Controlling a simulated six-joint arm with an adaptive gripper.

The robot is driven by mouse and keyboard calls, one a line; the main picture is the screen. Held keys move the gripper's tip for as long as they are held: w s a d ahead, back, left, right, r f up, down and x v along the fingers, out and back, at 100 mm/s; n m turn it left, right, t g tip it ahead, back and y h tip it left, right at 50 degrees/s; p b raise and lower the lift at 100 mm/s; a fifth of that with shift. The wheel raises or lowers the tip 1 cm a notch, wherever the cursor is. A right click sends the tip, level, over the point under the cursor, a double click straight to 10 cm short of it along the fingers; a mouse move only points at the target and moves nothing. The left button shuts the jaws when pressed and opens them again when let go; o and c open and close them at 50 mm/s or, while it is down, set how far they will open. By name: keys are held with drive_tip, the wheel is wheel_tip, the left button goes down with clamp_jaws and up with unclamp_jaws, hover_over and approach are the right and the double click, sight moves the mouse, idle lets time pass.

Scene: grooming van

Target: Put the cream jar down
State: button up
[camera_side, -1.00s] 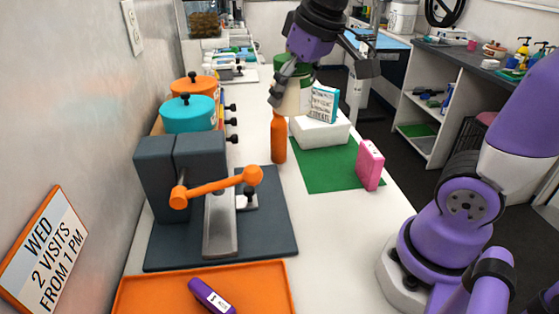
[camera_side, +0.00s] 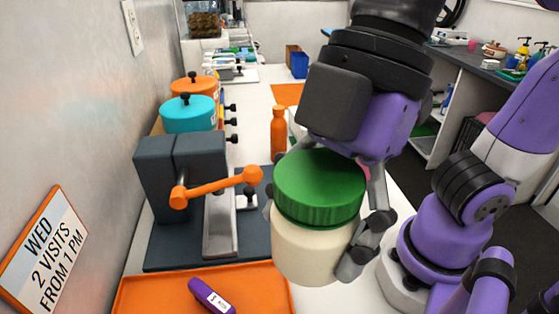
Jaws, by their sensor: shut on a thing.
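The cream jar (camera_side: 312,248) has a cream body and a green ribbed lid (camera_side: 320,187). It hangs upright, in front of the right edge of the dark grey mat as seen here. My gripper (camera_side: 318,240) is shut on the jar, with one finger at its right side and part of the other at its left edge. The jar's base appears just right of the orange tray (camera_side: 150,296); whether it touches the counter I cannot tell. My gripper and the jar hide the green mat and the white block.
A grey press with an orange handle (camera_side: 215,187) stands on a dark grey mat (camera_side: 180,247) to the left. A purple item (camera_side: 210,295) lies in the orange tray. An orange bottle (camera_side: 278,132) stands behind the jar. Teal (camera_side: 188,115) and orange pots stand along the wall.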

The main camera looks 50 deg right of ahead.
drive_tip(key=s+f+n, duration=0.2)
drive_tip(key=s+f, duration=0.1)
drive_tip(key=f, duration=0.8)
drive_tip(key=shift+g, duration=0.4)
drive_tip(key=w+f, duration=0.2)
drive_tip(key=w, duration=0.1)
drive_tip(key=w+d+f, duration=0.1)
drive_tip(key=w+f, duration=0.1)
drive_tip(key=w, duration=0.2)
drive_tip(key=w+d+f, duration=0.1)
drive_tip(key=w+f, duration=0.2)
drive_tip(key=shift+w+d, duration=0.15)
drive_tip(key=shift+w, duration=0.2)
drive_tip(key=shift+f, duration=2.05)
drive_tip(key=o, duration=1.2)
drive_tip(key=shift+f, duration=0.1)
